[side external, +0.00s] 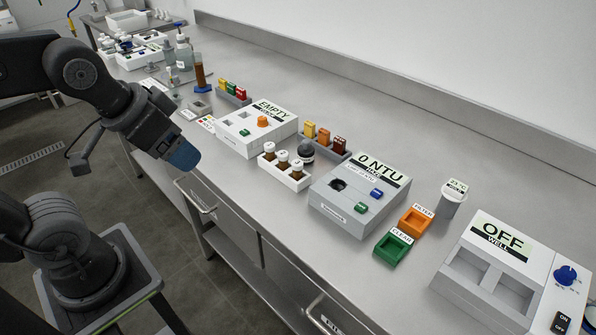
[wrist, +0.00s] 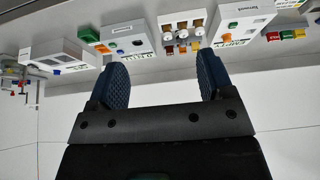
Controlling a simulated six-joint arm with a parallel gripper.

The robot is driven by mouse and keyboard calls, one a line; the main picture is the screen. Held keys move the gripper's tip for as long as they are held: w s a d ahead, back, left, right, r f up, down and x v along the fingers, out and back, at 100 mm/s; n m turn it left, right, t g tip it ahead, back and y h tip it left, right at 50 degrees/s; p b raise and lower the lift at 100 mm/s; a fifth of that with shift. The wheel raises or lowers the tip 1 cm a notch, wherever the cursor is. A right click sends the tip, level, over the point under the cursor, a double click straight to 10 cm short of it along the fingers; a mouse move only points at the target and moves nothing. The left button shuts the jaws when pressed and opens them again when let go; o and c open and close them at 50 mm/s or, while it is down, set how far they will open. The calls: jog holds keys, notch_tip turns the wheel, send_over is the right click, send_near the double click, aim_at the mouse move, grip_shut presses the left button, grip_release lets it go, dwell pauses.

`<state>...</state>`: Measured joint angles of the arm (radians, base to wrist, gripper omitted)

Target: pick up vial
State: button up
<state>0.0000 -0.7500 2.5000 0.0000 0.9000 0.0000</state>
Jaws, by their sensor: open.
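Three brown vials with white caps (side external: 282,156) stand upright in a white rack (side external: 294,183) at the middle of the bench. In the wrist view the rack and vials (wrist: 182,36) show upside down near the top, beyond the gap between the fingers. My gripper (side external: 185,156) has blue fingertips and hangs in the air off the bench's front edge, to the left of the rack. In the wrist view my gripper (wrist: 163,75) is open, with nothing between its fingers. The lower parts of the vials are hidden by the rack.
The EMPTY box (side external: 255,133) stands left of the rack and the 0 NTU box (side external: 352,208) right of it. A dark round-topped bottle (side external: 307,151) is close behind the vials. Green (side external: 393,249) and orange (side external: 414,222) trays and the OFF well (side external: 490,270) lie farther right.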

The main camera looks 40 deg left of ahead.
jog(key=shift+c, duration=1.4)
